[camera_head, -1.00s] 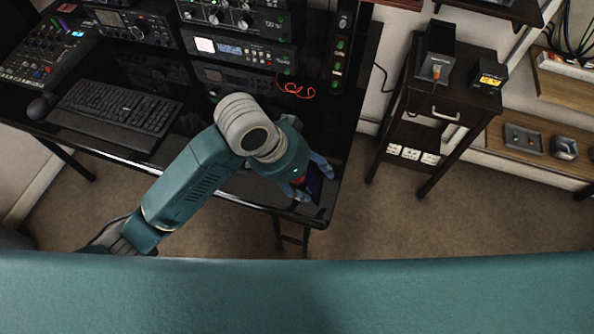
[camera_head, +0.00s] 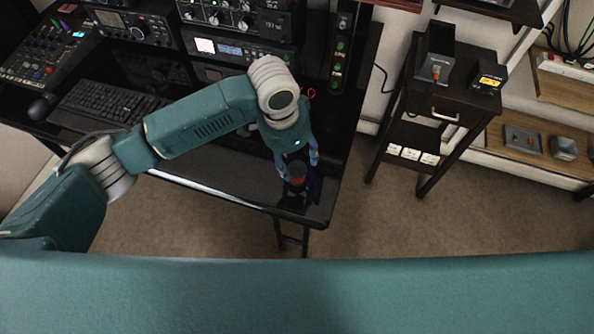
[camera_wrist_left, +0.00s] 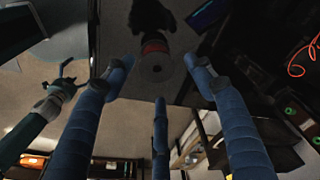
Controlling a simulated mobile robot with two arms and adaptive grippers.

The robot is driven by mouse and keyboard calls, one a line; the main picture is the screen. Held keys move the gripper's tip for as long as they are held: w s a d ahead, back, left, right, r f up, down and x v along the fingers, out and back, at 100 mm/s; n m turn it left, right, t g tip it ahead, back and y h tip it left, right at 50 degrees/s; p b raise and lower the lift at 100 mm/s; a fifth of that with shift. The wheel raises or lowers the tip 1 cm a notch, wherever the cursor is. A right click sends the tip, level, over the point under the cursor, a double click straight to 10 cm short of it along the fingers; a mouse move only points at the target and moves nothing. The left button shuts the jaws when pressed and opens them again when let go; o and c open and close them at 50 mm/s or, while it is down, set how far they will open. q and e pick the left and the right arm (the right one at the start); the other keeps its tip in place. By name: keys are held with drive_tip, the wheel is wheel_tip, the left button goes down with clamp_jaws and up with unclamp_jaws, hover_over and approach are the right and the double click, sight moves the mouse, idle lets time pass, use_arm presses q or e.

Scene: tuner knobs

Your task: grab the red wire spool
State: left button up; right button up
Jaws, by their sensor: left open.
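The red wire spool (camera_head: 298,181) stands near the front right corner of the glossy black desk (camera_head: 235,182). In the left wrist view the spool (camera_wrist_left: 155,68) shows a grey round flange with a centre hole and a band of red wire behind it. My left gripper (camera_head: 297,162) is open, its blue fingers pointing down at the spool. In the left wrist view the left gripper (camera_wrist_left: 160,78) has its fingers spread, with the spool ahead between the upper two; I see no grip on it. My right gripper (camera_wrist_left: 62,86) shows small at the left of that view.
A thin red-orange cable (camera_wrist_left: 303,57) lies farther back on the desk. Audio gear (camera_head: 240,48) lines the back, and a keyboard (camera_head: 108,103) lies left. A dark side table (camera_head: 450,95) stands right.

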sight(297, 169)
use_arm(q)
drive_tip(key=shift+d+f+p, duration=0.2)
drive_tip(key=shift+f+p, duration=0.15)
drive_tip(key=shift+f, duration=2)
drive_tip(key=c, duration=1.2)
drive_tip(key=shift+o, duration=0.2)
drive_tip(key=shift+r, duration=0.1)
